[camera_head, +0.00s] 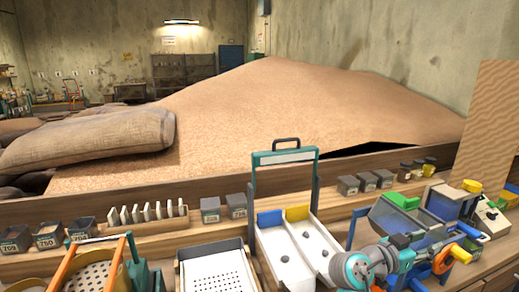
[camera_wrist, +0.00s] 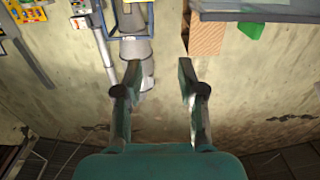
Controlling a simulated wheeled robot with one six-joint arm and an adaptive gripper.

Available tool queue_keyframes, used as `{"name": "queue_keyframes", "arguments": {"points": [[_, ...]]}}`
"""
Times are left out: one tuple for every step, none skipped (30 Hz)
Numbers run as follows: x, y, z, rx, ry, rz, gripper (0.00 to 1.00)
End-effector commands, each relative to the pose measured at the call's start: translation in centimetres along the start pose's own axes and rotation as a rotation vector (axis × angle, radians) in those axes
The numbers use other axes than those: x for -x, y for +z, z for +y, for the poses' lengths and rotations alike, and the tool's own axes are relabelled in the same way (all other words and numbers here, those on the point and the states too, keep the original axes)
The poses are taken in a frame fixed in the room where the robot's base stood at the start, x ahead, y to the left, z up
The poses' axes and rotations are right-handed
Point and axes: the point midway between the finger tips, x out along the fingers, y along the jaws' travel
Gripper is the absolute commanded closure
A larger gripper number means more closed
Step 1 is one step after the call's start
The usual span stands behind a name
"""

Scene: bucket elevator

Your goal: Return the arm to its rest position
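My gripper (camera_wrist: 158,80) shows in the wrist view with its two teal and grey fingers apart. Nothing is between the fingertips; a pale, stained wall lies behind the gap. In the head view, a rounded teal and grey part at the bottom right looks like part of my arm, low in front of the bench equipment. My fingers cannot be made out there, so their distance from the bench is unclear.
A handled frame (camera_head: 284,157) stands over white trays (camera_head: 285,250). A perforated tray (camera_head: 217,270) lies left of it. Dark bins (camera_head: 48,235) line the bench. Grain (camera_head: 250,115) is heaped behind. The wrist view shows a green block (camera_wrist: 251,31) and wooden box (camera_wrist: 205,37).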

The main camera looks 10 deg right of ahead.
Motion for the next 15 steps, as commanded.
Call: {"name": "queue_keyframes", "arguments": {"points": [[0.2,0.6,-0.1,0.012,-0.013,-0.002,0.6],[0.2,0.8,-0.1,0.017,-0.02,-0.002,0.6],[0.3,1.2,-0.1,0.024,-0.031,-0.003,0.6],[0.4,1.5,-0.2,0.031,-0.04,-0.004,0.6],[0.5,1.8,-0.2,0.037,-0.048,-0.005,0.6],[0.7,2.1,-0.3,0.044,-0.059,-0.006,0.6],[0.8,2.5,-0.3,0.052,-0.069,-0.007,0.6],[0.9,2.8,-0.3,0.06,-0.08,-0.007,0.6],[1.1,3.3,-0.4,0.069,-0.094,-0.009,0.6],[1.2,3.7,-0.4,0.078,-0.107,-0.011,0.6],[1.4,4.1,-0.5,0.086,-0.119,-0.011,0.6],[1.6,4.8,-0.5,0.099,-0.138,-0.013,0.6],[1.8,5.3,-0.6,0.109,-0.153,-0.015,0.6],[2.0,5.8,-0.6,0.119,-0.167,-0.016,0.6],[2.4,6.5,-0.6,0.133,-0.189,-0.018,0.6]]}}
